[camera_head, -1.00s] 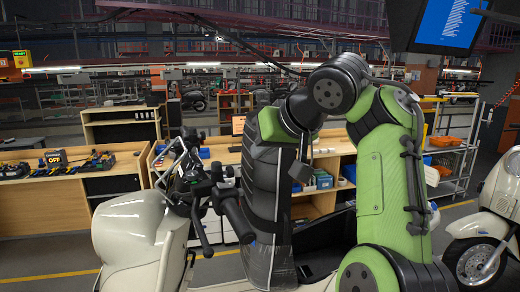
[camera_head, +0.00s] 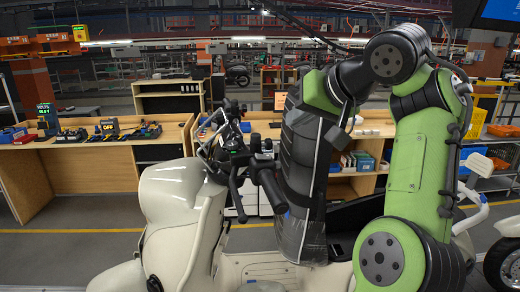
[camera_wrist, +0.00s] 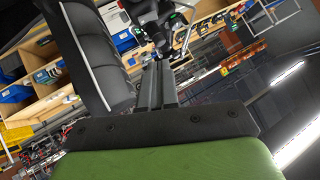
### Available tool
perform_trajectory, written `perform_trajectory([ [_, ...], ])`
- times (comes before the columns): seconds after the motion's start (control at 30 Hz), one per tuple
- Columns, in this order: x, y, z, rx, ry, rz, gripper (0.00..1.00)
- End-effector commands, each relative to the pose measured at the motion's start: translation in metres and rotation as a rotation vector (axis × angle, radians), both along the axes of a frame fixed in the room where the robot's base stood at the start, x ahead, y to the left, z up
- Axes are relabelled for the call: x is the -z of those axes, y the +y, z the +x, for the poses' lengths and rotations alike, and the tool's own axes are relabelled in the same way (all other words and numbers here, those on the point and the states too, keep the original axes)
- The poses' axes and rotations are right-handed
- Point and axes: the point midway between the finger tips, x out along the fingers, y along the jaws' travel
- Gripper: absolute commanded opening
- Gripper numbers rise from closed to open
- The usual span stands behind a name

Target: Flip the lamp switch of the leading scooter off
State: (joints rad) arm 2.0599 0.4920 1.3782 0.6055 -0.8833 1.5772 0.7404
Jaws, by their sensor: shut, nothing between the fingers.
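A cream scooter (camera_head: 182,210) stands in front of me in the head view, its front to the left. Its handlebar (camera_head: 235,155) has black controls, levers and a black grip (camera_head: 268,188). A dark control cluster (camera_wrist: 152,18) with small green lights shows beyond my fingertips. My fingers are together and empty, pointing at the cluster; I cannot tell if they touch it. I cannot make out the lamp switch or its position. The head view does not show my fingers clearly.
A second cream scooter (camera_head: 474,207) is partly visible at the right edge. Wooden workbenches (camera_head: 85,165) with tools stand behind the near scooter, beyond an open aisle with a yellow floor line. Shelves with bins (camera_head: 496,155) stand at the back right.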

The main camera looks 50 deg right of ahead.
Motion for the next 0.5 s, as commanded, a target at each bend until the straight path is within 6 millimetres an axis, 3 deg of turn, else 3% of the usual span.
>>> perform_trajectory([
  [0.17, 0.013, -0.005, 0.016, 0.001, 0.006, 0.001, 0.0],
  [0.5, 0.051, -0.021, 0.068, -0.005, 0.004, 0.004, 0.0],
])
